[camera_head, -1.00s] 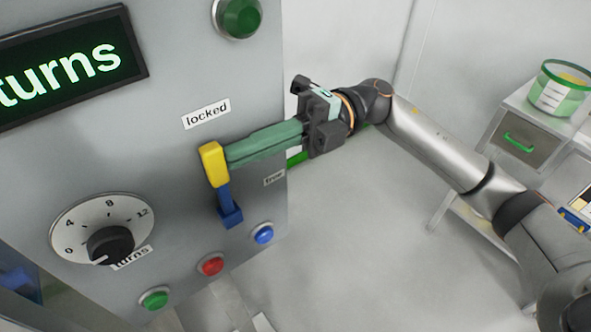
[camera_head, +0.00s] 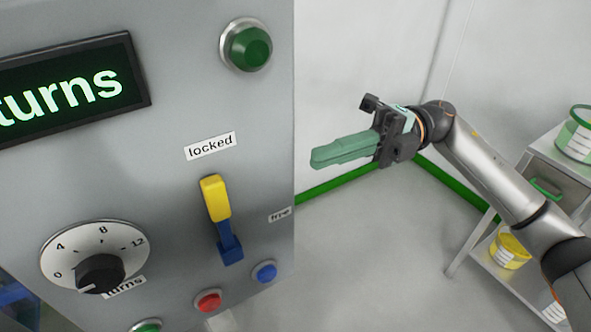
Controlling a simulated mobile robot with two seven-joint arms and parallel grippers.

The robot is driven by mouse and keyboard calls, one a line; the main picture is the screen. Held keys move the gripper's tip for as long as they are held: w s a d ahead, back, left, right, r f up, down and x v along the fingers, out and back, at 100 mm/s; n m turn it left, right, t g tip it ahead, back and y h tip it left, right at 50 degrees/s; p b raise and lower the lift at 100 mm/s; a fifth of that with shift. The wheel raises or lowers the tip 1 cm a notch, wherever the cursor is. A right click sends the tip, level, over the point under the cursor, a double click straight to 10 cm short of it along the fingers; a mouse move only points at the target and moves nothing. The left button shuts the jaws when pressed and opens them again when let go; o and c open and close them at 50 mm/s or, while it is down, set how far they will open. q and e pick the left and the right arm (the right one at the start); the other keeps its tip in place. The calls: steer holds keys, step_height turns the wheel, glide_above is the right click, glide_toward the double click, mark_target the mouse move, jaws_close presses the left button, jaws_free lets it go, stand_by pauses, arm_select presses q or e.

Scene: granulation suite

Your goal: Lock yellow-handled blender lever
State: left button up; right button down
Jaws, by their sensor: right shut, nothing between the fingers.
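The lever with a yellow handle (camera_head: 215,198) and a blue base (camera_head: 229,243) is on the grey panel. It points up, tilted slightly left, with its yellow end below the "locked" label (camera_head: 211,146). The "free" label (camera_head: 279,214) is to the right of the lever. My right gripper (camera_head: 318,160) is shut and empty, its green fingers pointing left. It is clear of the lever, to the right of the panel's edge. My left gripper is not in view.
The panel also has a turns display (camera_head: 62,90), a dial (camera_head: 100,274), a green lamp (camera_head: 250,47), and red (camera_head: 207,301) and blue (camera_head: 264,272) buttons. A shelf cart (camera_head: 540,180) with tubs stands at right. Open floor lies between.

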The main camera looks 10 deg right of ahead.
steer(key=v, duration=0.3)
steer(key=shift+w+d+r, duration=0.1)
steer(key=shift+d, duration=0.05)
stand_by(0.4)
steer(key=w+a+f+m+t+y+p, duration=0.35)
steer(key=w+m+t+y, duration=0.25)
steer(key=m+t, duration=0.75)
step_height(320, 180, down, 10)
steer(key=w+d+m+t+h+p, duration=0.1)
steer(key=w+m+t+h+p, duration=0.1)
steer(key=m+t+h, duration=1.1)
steer(key=s+d+f+m+g+h+p, duration=0.1)
steer(key=s+f+m+g+h, duration=0.3)
steer(key=s+f, duration=0.5)
steer(key=s+d+f+m+g+h+p, duration=0.2)
steer(key=s+f+m+g, duration=0.5)
steer(key=f, duration=0.9)
steer(key=s+d+h, duration=0.1)
steer(key=s+h, duration=0.1)
steer(key=s, duration=0.1)
steer(key=shift+s+d+h+p, duration=0.25)
steer(key=shift+d+h+p, duration=0.05)
steer(key=shift+d, duration=0.05)
